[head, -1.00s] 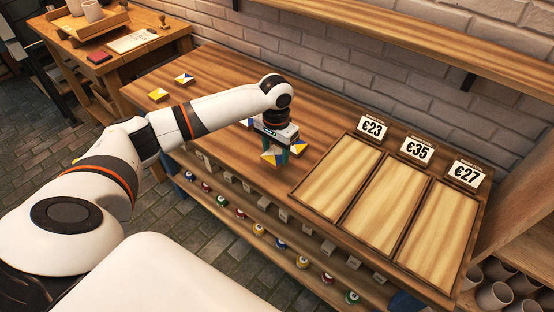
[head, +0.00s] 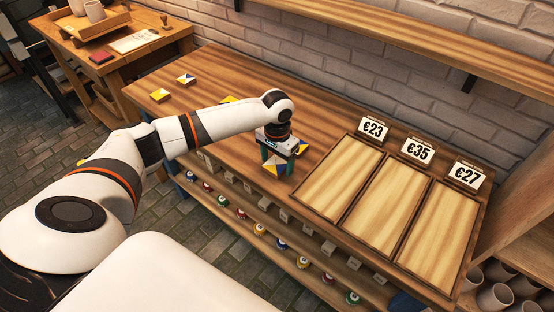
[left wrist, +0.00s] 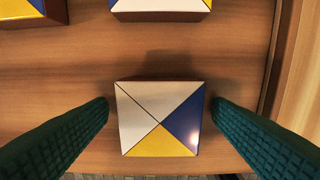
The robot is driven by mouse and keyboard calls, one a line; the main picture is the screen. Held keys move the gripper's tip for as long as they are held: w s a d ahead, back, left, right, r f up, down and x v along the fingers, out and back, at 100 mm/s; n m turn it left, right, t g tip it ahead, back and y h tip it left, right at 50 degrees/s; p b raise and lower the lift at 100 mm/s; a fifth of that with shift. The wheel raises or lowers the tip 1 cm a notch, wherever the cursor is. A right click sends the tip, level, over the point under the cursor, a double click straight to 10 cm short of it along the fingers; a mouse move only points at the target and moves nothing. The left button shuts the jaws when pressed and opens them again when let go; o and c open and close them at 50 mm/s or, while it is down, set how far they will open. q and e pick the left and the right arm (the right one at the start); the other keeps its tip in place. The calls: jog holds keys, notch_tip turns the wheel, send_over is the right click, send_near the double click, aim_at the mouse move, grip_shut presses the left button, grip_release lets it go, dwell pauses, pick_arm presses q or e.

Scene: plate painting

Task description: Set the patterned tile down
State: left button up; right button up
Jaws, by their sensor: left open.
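The patterned tile (left wrist: 160,118), with white, blue and yellow triangles, lies flat on the wooden bench top near its front edge. It sits between the green fingers of my left gripper (left wrist: 160,120), with a gap on either side in the left wrist view. In the head view, the tile (head: 274,169) shows partly behind the fingers of my left gripper (head: 277,166). That gripper is open and low over the bench. My right gripper is not in view.
Another patterned tile (head: 302,148) lies just behind the gripper. More tiles (head: 186,78) lie to the left on the bench. Three framed wooden trays (head: 340,178) with price cards stand to the right.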

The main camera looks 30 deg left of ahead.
aim_at(277, 163)
pick_arm(q)
jog(key=shift+r, duration=0.1)
notch_tip(277, 163, up, 12)
dwell(0.5)
dwell(0.4)
